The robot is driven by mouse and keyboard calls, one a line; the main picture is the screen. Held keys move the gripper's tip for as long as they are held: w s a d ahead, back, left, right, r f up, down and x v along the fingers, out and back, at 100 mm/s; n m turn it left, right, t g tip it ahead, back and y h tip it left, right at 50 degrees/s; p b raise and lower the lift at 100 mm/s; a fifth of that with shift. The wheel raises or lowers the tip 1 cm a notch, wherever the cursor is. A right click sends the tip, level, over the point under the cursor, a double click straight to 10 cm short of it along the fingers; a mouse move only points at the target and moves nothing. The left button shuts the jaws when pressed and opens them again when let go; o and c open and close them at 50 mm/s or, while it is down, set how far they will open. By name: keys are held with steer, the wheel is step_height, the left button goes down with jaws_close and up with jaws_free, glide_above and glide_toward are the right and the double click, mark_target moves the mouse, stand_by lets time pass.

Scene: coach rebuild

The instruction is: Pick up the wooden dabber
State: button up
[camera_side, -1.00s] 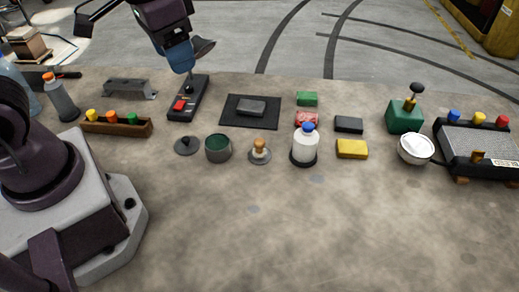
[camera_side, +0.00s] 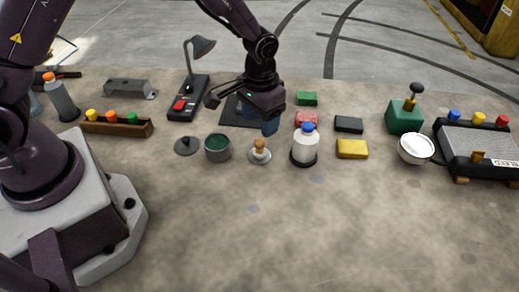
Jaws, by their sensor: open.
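The wooden dabber (camera_side: 260,146) stands upright on a small grey round dish (camera_side: 260,157) near the middle of the work surface. It is a small light-brown knob shape.
A dark green-filled cup (camera_side: 218,149) stands just left of the dabber, with a dark lid (camera_side: 187,146) beyond it. A white bottle with a blue cap (camera_side: 304,147) stands close on the right. The surface in front is clear.

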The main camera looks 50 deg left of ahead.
mark_target(260, 140)
steer(key=f, duration=0.7)
steer(key=shift+a+f, duration=0.2)
steer(key=shift+f, duration=0.15)
steer(key=c, duration=1)
